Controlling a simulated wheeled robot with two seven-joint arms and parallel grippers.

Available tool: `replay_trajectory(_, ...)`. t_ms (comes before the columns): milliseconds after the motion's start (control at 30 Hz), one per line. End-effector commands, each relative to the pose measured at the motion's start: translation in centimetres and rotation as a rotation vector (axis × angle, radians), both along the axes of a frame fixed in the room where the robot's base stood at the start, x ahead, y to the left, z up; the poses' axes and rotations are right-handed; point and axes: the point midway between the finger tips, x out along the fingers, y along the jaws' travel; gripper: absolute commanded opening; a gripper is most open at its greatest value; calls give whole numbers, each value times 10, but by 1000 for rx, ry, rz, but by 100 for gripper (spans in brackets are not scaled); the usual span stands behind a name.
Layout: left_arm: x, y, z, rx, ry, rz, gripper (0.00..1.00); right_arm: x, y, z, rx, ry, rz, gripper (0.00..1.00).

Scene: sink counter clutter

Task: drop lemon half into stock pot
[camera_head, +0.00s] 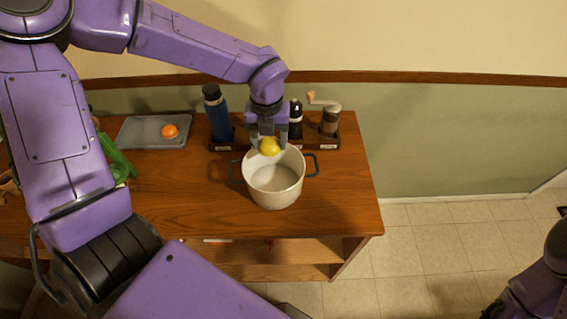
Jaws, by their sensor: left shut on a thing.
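The lemon half (269,146) is yellow and sits between the fingers of my left gripper (268,142). The left gripper is shut on it and points down over the back part of the pot's opening. The stock pot (275,193) is cream-white with dark side handles and stands upright on the wooden counter. Its visible inside looks empty. The fingers partly hide the pot's back rim. Of my right arm only a part shows at the lower right edge; its gripper is out of view.
Behind the pot, a dark rack holds a blue bottle (216,115), a dark bottle (295,120) and a hand grinder (329,118). A grey tray (150,133) with an orange fruit (170,131) lies at the back left. A green item (117,157) is at the left. The counter (340,205) is clear right of the pot.

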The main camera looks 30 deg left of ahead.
Motion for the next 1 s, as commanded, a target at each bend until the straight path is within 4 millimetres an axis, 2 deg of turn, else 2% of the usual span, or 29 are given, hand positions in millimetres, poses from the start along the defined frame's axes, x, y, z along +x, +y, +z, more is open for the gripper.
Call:
replay_trajectory(33,-2,0,-9,0,-1,1,32,-1,0,-9,1,1,0,43)
replay_trajectory(333,6,0,-54,1,6,0,32,-2,0,-45,0,2,0,43)
replay_trajectory(633,6,0,-56,1,7,-2,32,-1,0,-46,1,1,0,43)
replay_trajectory(667,6,0,-56,1,7,-2,66,-1,0,-46,1,1,0,43)
replay_trajectory(733,6,0,-56,1,7,-2,89,-1,0,-46,0,1,0,43)
replay_trajectory(767,6,0,-56,1,7,-2,93,-1,0,-46,0,1,0,43)
replay_trajectory(1000,6,0,-56,0,8,-2,93,-1,0,-46,1,1,0,43)
